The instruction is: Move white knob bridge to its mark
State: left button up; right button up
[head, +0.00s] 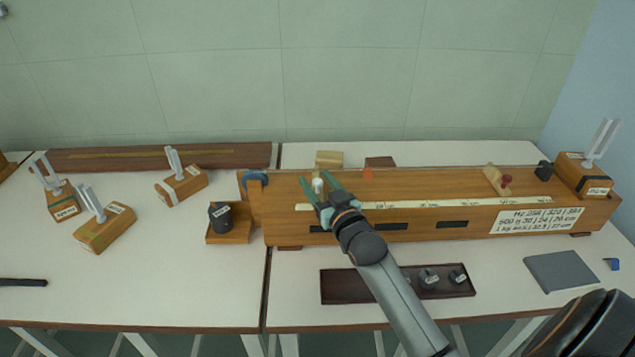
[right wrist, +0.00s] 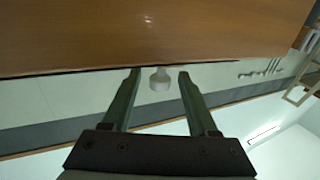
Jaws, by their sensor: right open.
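The white knob (head: 318,186) of the bridge shows in the head view near the left end of the long wooden sounding box (head: 430,190). In the right wrist view the pale knob (right wrist: 160,80) lies between the two fingers, with a gap on either side. The bridge's body cannot be made out clearly. My right gripper (head: 319,180) is open, with its green fingers on either side of the knob. A small orange-red piece (head: 368,173) is on the box to the right of the gripper; I cannot tell if it is the mark. My left gripper is not in view.
A bridge with a red knob (head: 505,181) stands farther right on the box, along the pale scale strip (head: 450,202). A dark tray (head: 340,287) with weights lies in front. Tuning forks on wooden blocks (head: 106,229) stand left, and another (head: 585,175) at the right end.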

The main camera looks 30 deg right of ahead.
jog(key=shift+w, duration=0.1)
grip_shut()
dwell(0.5)
dwell(0.9)
